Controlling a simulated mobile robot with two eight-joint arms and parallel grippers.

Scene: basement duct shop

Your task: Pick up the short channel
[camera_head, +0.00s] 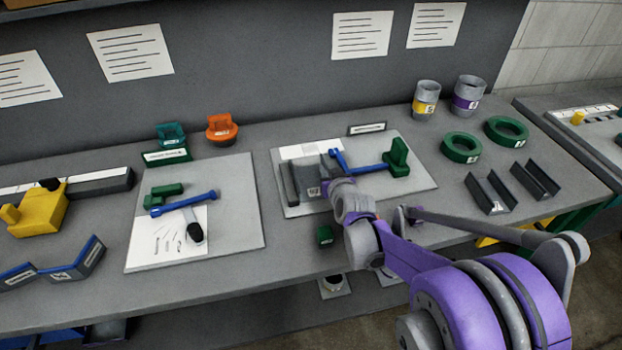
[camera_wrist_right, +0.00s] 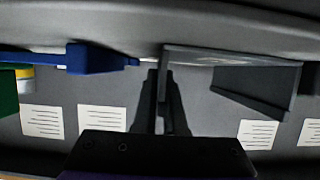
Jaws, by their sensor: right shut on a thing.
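The short channel (camera_head: 289,184) is a dark grey U-shaped piece with a small label, at the left of the right-hand grey board (camera_head: 420,190). My right gripper (camera_head: 327,172) reaches in from the right and is shut on the channel's right wall. In the right wrist view, the gripper's fingers (camera_wrist_right: 160,105) pinch one thin wall of the channel (camera_wrist_right: 255,92), with the other wall free to the right. Whether the channel touches the board or is slightly above it, I cannot tell. My left gripper is not in view.
A blue bar with a green block (camera_head: 396,157) lies just right of the gripper. Two more dark channels (camera_head: 490,193) and green rings (camera_head: 461,147) are further right. The left board (camera_head: 240,200) holds tools.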

